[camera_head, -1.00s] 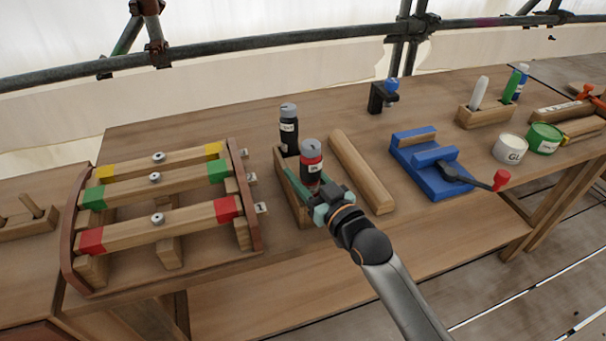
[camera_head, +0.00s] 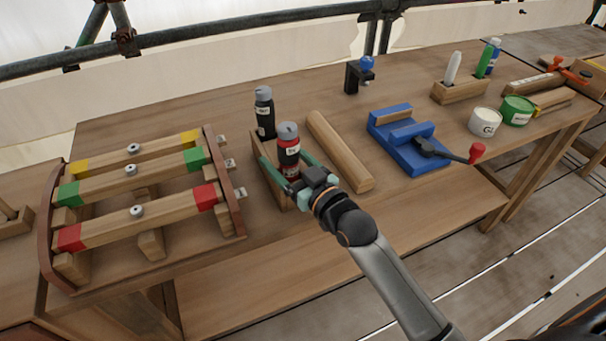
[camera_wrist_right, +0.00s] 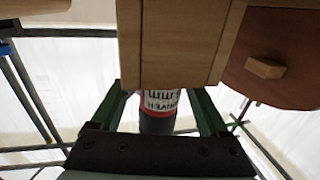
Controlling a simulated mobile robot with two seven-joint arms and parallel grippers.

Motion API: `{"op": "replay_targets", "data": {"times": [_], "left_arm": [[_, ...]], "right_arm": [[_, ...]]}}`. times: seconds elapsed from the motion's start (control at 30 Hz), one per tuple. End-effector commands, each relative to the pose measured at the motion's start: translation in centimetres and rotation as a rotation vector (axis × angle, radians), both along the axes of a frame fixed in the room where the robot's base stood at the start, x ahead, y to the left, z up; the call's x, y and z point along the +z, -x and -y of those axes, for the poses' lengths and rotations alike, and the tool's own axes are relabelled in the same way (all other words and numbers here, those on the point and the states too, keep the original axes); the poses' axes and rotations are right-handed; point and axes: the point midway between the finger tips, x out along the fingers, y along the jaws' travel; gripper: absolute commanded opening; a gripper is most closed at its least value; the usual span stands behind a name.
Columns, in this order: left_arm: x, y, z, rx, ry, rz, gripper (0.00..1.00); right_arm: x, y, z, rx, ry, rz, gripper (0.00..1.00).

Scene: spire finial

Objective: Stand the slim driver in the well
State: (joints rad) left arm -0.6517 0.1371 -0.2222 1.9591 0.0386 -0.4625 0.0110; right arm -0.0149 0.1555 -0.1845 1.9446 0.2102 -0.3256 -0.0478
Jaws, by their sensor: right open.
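A red driver bottle (camera_head: 289,150) with a grey cap and white label stands at the near end of a narrow wooden box (camera_head: 263,160). A black bottle (camera_head: 265,115) with a grey cap stands at its far end. I cannot tell which is the slim one. My right gripper (camera_head: 289,170) is open, its green fingers on either side of the red bottle. In the right wrist view the red bottle (camera_wrist_right: 158,108) shows between the spread fingers, with gaps at both sides; wood hides part of it. My left gripper is not in view.
A rack of wooden bars with coloured ends (camera_head: 130,195) stands left. A rounded wooden block (camera_head: 340,152) lies just right of the box. Beyond are a blue fixture (camera_head: 405,145) with a red-knobbed lever, tins (camera_head: 485,121) and a pen holder (camera_head: 460,90). The front middle of the bench is clear.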

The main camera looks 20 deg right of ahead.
Motion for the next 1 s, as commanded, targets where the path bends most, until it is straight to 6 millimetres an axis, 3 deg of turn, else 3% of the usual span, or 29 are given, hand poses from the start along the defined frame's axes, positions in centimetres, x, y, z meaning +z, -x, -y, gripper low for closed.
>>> {"op": "replay_targets", "data": {"times": [0.5,0.7,1.0], "left_arm": [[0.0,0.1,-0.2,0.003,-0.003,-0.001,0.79],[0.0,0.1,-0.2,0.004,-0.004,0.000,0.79],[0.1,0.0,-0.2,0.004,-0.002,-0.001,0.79]], "right_arm": [[-0.1,8.8,2.3,0.000,0.001,-0.003,0.78],[0.0,10.3,2.7,0.000,0.000,-0.001,0.78],[0.1,10.6,2.8,0.000,0.000,0.001,0.78]]}}
